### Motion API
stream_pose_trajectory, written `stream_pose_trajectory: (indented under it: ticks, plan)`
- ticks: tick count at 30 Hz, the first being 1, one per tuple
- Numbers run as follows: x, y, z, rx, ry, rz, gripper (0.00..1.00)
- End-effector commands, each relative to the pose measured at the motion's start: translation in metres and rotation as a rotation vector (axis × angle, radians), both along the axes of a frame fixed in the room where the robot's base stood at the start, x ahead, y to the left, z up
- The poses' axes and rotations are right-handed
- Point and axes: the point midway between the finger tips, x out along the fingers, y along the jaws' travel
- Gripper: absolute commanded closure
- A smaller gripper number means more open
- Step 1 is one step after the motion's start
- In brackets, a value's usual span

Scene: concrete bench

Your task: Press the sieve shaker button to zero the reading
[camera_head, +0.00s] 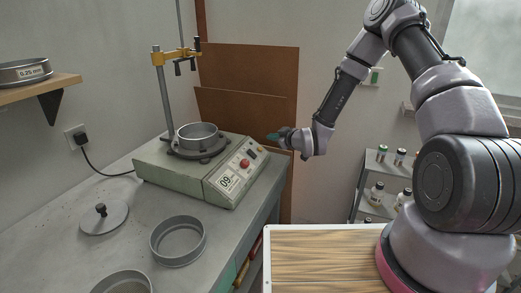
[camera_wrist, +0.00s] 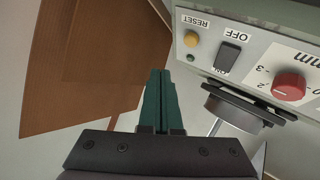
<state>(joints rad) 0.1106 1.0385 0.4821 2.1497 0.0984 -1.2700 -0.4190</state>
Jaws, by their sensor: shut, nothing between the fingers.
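The sieve shaker (camera_head: 166,166) is a pale green box on the bench with a sloped front panel and a round sieve (camera_head: 197,135) on top. A display on the panel appears to read "09". The wrist view shows the panel upside down: a yellow button (camera_wrist: 191,39) by the label RESET, a black OFF/ON rocker switch (camera_wrist: 228,56) and a red knob (camera_wrist: 289,87). My gripper (camera_head: 271,136) is beside the panel's far right end, and its teal fingers (camera_wrist: 158,73) are shut and empty. In the wrist view the fingertips lie to the left of the yellow button, apart from it.
A lid (camera_head: 105,218) and an open sieve ring (camera_head: 178,241) lie on the grey bench (camera_head: 70,255). A metal post (camera_head: 164,95) with an orange clamp rises behind the shaker. Brown boards (camera_head: 250,72) stand behind my gripper. A bottle shelf (camera_head: 370,208) is at right.

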Motion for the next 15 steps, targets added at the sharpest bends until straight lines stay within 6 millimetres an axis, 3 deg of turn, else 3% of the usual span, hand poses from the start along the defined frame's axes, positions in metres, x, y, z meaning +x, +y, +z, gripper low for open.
stream_pose_trajectory:
  ticks: [6, 15]
  plan:
    - [0.005, 0.014, -0.025, 0.001, 0.002, 0.0, 1.0]
    - [0.009, 0.022, -0.038, 0.001, 0.001, 0.0, 1.0]
